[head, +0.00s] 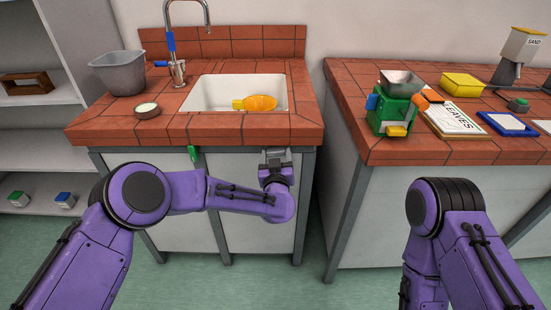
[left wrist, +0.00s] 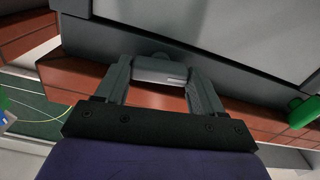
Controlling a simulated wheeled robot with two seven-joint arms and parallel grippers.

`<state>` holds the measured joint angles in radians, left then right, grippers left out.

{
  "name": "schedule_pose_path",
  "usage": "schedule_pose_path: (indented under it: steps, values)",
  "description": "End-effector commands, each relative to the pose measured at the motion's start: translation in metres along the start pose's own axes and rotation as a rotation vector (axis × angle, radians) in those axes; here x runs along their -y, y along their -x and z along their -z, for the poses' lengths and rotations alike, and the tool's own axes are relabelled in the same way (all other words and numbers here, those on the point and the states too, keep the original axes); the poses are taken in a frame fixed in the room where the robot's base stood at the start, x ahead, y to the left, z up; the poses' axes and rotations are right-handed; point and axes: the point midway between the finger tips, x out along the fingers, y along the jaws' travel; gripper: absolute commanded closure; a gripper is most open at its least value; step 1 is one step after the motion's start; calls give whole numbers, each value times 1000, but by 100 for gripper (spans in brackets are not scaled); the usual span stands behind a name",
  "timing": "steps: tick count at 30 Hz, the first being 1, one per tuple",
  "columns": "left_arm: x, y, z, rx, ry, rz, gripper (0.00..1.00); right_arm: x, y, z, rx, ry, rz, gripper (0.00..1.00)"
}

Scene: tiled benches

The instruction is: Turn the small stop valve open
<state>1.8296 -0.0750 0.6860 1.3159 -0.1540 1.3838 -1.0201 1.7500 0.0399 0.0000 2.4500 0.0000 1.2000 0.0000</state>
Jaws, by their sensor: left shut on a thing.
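My left gripper (head: 276,157) is at the sink cabinet's front, just under the red tiled counter edge. In the left wrist view its two fingers (left wrist: 159,72) are shut on a pale grey handle (left wrist: 157,68), with a dark round base behind it against the cabinet. This looks like the small stop valve; in the head view the gripper hides most of it. A green handle (head: 193,153) sticks out of the cabinet front further left, apart from the gripper, and also shows in the left wrist view (left wrist: 303,112). My right gripper is out of view.
The sink (head: 205,92) holds an orange object (head: 257,103). A tap (head: 177,72), a grey bucket (head: 119,72) and a small round dish (head: 147,110) stand left of it. The right bench carries a green machine (head: 393,117) and trays. A floor gap separates the benches.

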Motion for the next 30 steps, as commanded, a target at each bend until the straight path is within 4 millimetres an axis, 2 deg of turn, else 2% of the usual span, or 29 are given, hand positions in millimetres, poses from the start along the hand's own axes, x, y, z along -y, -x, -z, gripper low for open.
schedule_pose_path:
  steps: [5, 6, 7, 8, 16, 19, 30]
  values:
    - [0, 0, 0, 1, -2, -1, 62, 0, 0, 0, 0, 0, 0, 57]
    - [0, 0, 0, 1, -2, -1, 19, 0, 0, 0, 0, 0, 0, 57]
    - [0, 0, 0, 1, -2, -1, 9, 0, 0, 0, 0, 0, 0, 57]
    - [0, 0, 0, 1, -2, 0, 6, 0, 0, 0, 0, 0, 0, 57]
    - [0, 1, 0, 1, -3, -1, 6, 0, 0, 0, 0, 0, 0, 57]
    - [-1, 10, 0, 2, -4, -3, 6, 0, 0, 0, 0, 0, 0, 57]
    - [-1, 91, -1, 2, -5, -4, 6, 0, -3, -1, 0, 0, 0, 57]
